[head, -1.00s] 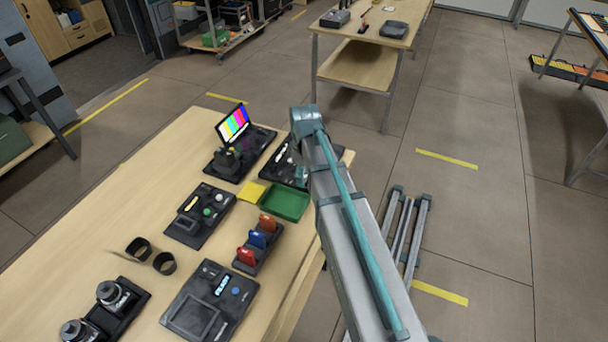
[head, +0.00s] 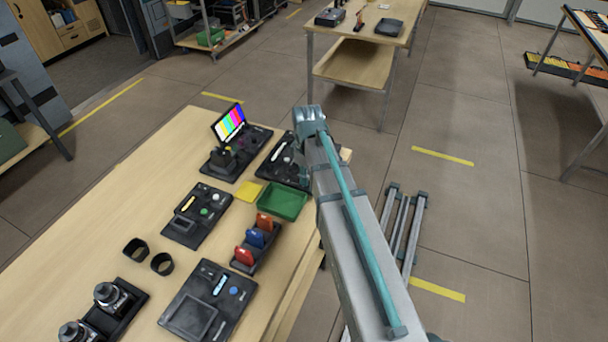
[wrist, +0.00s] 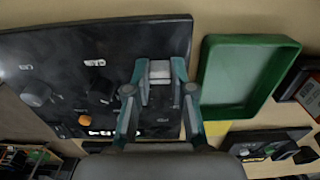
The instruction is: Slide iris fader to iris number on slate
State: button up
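A black control panel (head: 289,153) lies at the far right end of the wooden table, partly hidden by my arm in the head view. The wrist view shows this panel (wrist: 60,55) close up, with dark knobs, an orange button and small white labels too blurred to read. My gripper (wrist: 160,72) is over its right part. A pale fader cap (wrist: 160,69) sits between the two fingertips and fills the gap, with a finger against each side. My gripper (head: 302,176) is mostly hidden by the arm in the head view. I cannot make out a slate with an iris number.
A green tray (head: 281,201) lies close beside the panel, also in the wrist view (wrist: 247,75). A yellow pad (head: 249,191), a colour-bar monitor (head: 229,123), a holder with coloured pieces (head: 256,246) and other panels share the table.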

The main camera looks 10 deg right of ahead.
jog(key=o, duration=0.5)
jog(key=shift+s+d, duration=0.2)
jog(key=shift+d, duration=0.05)
jog(key=shift+c, duration=0.2)
jog(key=shift+a, duration=0.1)
jog(key=shift+r, duration=0.1)
jog(key=shift+w+r, duration=0.1)
jog(key=shift+r, duration=0.5)
notch_tip(320, 180, up, 11)
jog(key=shift+f, duration=0.2)
